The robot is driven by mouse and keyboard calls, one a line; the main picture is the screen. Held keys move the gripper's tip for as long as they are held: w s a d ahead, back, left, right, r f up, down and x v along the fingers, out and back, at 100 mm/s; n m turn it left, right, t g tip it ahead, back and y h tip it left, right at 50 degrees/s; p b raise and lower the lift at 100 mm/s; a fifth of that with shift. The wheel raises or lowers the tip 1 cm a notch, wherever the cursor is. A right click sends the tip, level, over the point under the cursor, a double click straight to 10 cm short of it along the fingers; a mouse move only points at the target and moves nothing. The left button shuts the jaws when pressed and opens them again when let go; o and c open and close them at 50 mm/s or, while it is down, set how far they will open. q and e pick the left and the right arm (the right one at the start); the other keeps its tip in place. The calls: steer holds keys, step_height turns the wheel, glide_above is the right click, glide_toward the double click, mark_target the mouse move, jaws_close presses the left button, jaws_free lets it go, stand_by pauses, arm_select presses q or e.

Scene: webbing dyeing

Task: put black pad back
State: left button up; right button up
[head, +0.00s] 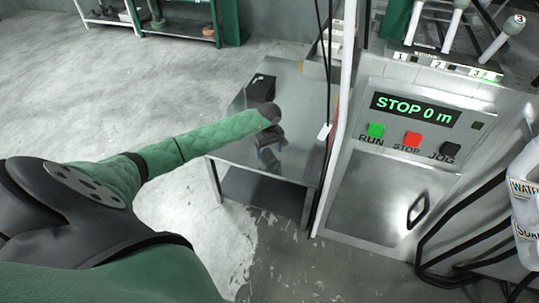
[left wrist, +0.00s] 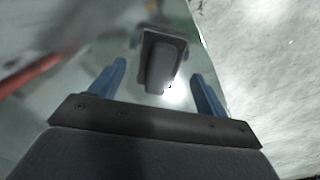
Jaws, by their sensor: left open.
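My left gripper (head: 269,156) is over the metal table, with its blue fingers apart and nothing held between them. In the left wrist view the open gripper (left wrist: 158,70) faces a dark block-shaped thing (left wrist: 165,55) with a paler grey face, which looks like the black pad. It shows between and beyond the fingertips; I cannot tell how far below them it lies. In the head view a black block (head: 261,87) with a small white mark sits toward the table's far edge, beyond my gripper. I cannot tell whether these are the same thing. My right gripper is out of view.
The metal table (head: 300,95) has a lower shelf (head: 262,192). To its right stands a machine panel (head: 385,185) with a lit display and coloured buttons. A white post and dark cable run along the table's right side. Open floor lies left.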

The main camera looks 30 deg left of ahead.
mark_target(269, 154)
arm_select(q)
step_height(269, 154, up, 9)
steer(key=shift+r+b, duration=0.2)
steer(key=shift+b, duration=0.25)
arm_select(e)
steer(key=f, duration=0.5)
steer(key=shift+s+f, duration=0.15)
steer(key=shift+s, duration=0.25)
